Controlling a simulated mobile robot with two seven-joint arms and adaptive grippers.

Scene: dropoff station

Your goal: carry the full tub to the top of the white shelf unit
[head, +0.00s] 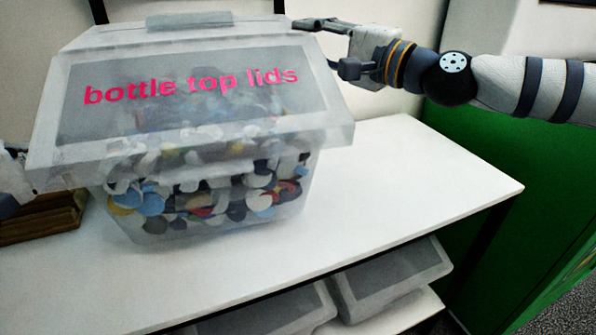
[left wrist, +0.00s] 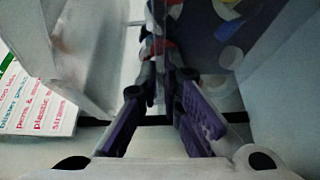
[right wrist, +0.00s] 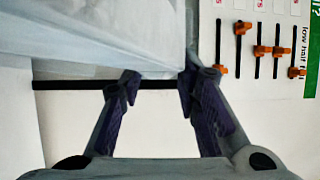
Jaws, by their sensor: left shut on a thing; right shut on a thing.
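The full tub (head: 215,195) is clear plastic, packed with colourful bottle tops, with a lid labelled "bottle top lids" in pink. It is upright over the white top of the shelf unit (head: 420,175); I cannot tell whether its base touches. My right gripper (head: 322,45) is shut on the tub's rim at its right back corner. It also shows in the right wrist view (right wrist: 158,80), with the pale rim at its fingers. My left gripper (left wrist: 165,78) is shut on the tub's other side; in the head view only a part shows at the left edge.
A brown wooden box (head: 40,222) stands on the top at the left, close to the tub. Lidded grey tubs (head: 390,275) sit on the shelf below. The white top is clear to the right and in front. A green panel (head: 500,165) stands beyond its right end.

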